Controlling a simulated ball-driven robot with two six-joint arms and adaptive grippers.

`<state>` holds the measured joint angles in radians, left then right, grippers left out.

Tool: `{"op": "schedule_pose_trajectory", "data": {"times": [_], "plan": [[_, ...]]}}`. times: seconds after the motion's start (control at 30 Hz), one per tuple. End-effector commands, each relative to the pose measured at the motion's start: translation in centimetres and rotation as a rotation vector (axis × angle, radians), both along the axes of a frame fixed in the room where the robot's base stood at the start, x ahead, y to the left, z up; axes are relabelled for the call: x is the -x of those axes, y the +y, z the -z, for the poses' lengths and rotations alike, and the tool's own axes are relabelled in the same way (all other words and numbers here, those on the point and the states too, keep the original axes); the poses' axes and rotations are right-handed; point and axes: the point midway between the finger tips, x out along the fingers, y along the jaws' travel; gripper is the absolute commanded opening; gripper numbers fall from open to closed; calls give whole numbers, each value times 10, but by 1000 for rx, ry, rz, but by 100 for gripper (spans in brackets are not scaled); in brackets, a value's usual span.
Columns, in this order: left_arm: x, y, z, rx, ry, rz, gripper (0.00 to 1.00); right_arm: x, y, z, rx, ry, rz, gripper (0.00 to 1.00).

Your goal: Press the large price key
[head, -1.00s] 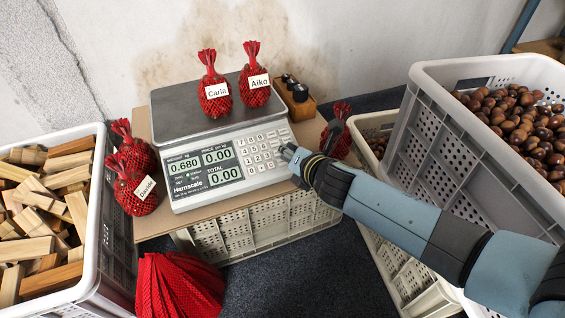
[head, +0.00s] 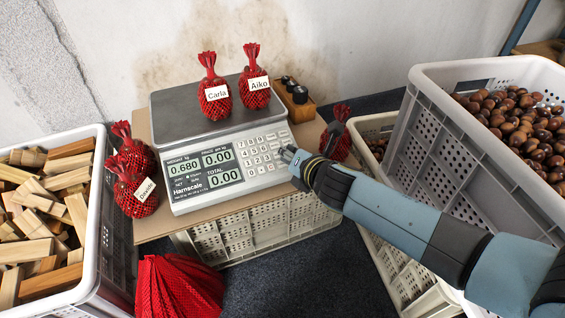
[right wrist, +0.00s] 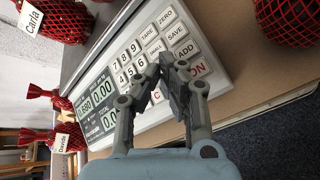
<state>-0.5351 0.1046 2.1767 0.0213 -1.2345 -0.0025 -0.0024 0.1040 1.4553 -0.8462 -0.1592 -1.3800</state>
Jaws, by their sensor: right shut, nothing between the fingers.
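The grey scale (head: 225,165) stands on a brown board, and its display (head: 203,169) reads weight 0.680, price 0.00 and total 0.00. My right gripper (head: 288,153) is shut and empty at the right edge of the keypad (head: 260,150). In the right wrist view my right gripper's fingertips (right wrist: 166,66) are over the keypad, just below the SMALL key (right wrist: 155,47) and left of the ADD key (right wrist: 186,50). No key marked large can be read; the fingers cover that part. I cannot tell whether they touch a key. My left gripper is out of view.
Two red net bags, Carla (head: 214,97) and Aiko (head: 255,90), stand on the weighing plate (head: 180,108). A bag labelled Davide (head: 135,190) stands left of the scale. A crate of wood (head: 95,255) is at left, a crate of chestnuts (head: 440,110) at right.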

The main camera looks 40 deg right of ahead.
Motion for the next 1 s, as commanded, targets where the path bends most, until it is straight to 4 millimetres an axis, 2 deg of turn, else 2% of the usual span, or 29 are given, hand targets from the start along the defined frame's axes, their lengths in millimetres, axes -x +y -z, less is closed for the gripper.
{"op": "schedule_pose_trajectory", "data": {"times": [0.5, 1.0], "plan": [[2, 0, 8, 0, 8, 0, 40, -2, -1, 9, 0, 1, 0, 0], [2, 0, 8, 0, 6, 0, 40, -3, -1, 9, 0, 0, 0, 0]]}}
